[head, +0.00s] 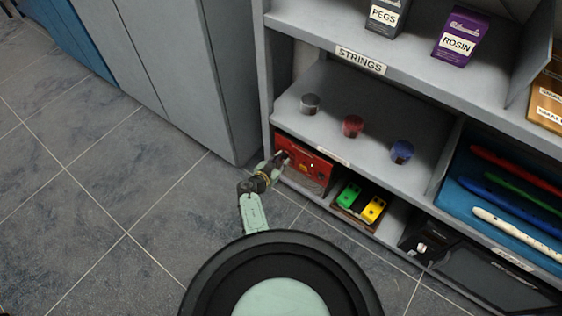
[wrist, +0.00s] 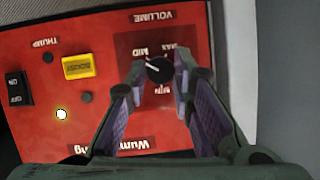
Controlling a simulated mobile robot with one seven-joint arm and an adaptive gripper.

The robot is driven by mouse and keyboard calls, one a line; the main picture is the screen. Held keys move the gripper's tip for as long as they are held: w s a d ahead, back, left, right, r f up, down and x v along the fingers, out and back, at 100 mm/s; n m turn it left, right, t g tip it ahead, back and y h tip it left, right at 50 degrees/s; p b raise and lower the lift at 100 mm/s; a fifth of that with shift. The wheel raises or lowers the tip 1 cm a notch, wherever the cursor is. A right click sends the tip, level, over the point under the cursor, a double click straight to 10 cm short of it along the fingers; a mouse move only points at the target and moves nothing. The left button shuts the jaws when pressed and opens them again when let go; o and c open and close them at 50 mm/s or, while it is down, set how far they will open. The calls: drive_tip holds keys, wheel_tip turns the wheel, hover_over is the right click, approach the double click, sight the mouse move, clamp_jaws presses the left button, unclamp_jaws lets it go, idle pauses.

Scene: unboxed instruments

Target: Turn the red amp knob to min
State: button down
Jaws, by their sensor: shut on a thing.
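The red amp (head: 304,163) sits on the lowest shelf at its left end. Its red panel (wrist: 115,38) fills much of the wrist view, with its lettering upside down. The black volume knob (wrist: 158,70) has a white mark pointing to the picture's upper left, towards the MID side. MAX is printed at its upper right and MIN below it. My gripper (wrist: 159,76) is shut on the knob, one finger on each side. In the head view my gripper (head: 280,158) reaches the amp's front at its left part, and the knob is hidden there.
On the panel are a yellow boost button (wrist: 78,67), a black on/off switch (wrist: 18,88) and a lit lamp (wrist: 61,114). Green and yellow pedals (head: 373,210) stand right of the amp. The shelf above holds several small cans (head: 352,126). The floor (head: 110,190) on the left is clear.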

drive_tip(key=n+b, duration=0.1)
drive_tip(key=b, duration=0.1)
drive_tip(key=n+g+h+b, duration=0.1)
drive_tip(key=b, duration=0.1)
drive_tip(key=n+h+b, duration=0.1)
drive_tip(key=n+b, duration=0.1)
drive_tip(key=shift+w+a+f+b, duration=0.1)
drive_tip(key=shift+a+f+b, duration=0.2)
drive_tip(key=shift+f+b, duration=0.1)
drive_tip(key=n+h+b, duration=0.1)
drive_tip(key=n+b, duration=0.1)
drive_tip(key=b, duration=0.1)
drive_tip(key=n+g+h+b, duration=0.1)
drive_tip(key=n+h+b, duration=0.1)
drive_tip(key=b, duration=0.2)
drive_tip(key=shift+w+a+g, duration=0.1)
drive_tip(key=shift+w+g, duration=0.05)
drive_tip(key=shift+g, duration=0.15)
drive_tip(key=n+h+b, duration=0.1)
drive_tip(key=n+b, duration=0.1)
drive_tip(key=n, duration=0.1)
drive_tip(key=n+t+h+b, duration=0.1)
drive_tip(key=n+h+b, duration=0.1)
drive_tip(key=n, duration=0.2)
drive_tip(key=n+h+b, duration=0.1)
drive_tip(key=n+b, duration=0.1)
drive_tip(key=n, duration=0.2)
drive_tip(key=shift+f+t+h+b, duration=0.2)
drive_tip(key=shift+t+h+b, duration=0.1)
